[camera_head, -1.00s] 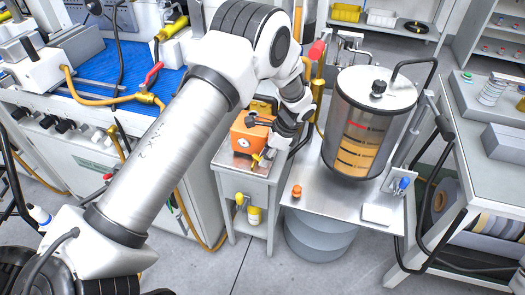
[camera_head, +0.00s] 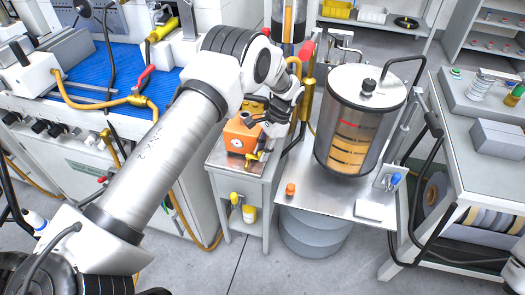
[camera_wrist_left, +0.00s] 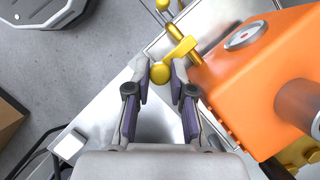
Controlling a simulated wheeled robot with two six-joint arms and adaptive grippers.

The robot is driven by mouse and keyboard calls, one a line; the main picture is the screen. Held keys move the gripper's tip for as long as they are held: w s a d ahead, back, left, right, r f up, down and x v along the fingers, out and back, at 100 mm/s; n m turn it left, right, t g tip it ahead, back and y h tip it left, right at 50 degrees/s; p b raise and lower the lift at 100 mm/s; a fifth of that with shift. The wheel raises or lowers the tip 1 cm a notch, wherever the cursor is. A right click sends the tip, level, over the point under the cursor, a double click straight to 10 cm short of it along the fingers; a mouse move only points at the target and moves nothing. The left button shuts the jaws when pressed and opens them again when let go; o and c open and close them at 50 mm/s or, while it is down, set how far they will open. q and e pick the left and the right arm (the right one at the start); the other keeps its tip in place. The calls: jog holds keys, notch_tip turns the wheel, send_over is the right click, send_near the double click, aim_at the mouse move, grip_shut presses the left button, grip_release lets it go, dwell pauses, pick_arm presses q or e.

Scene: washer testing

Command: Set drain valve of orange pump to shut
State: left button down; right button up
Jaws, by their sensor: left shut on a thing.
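The orange pump (camera_head: 239,139) stands on a small grey cabinet; its orange body and round gauge also show in the wrist view (camera_wrist_left: 235,75). The drain valve is a yellow fitting low at the pump's side, with a yellow rounded handle end (camera_wrist_left: 160,72). In the head view the yellow valve (camera_head: 251,157) is small and partly hidden. My left gripper (camera_wrist_left: 161,78) is shut on the yellow handle, with a fingertip at each side of it. In the head view my left gripper (camera_head: 264,146) is beside the pump's right side. My right gripper is not in view.
A small orange knob (camera_head: 290,188) is on that table's front left. A blue-topped bench (camera_head: 90,90) stands left. Hoses and a yellow post crowd behind my wrist.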

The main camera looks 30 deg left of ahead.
pick_arm(q)
jog(key=c, duration=1)
grip_release()
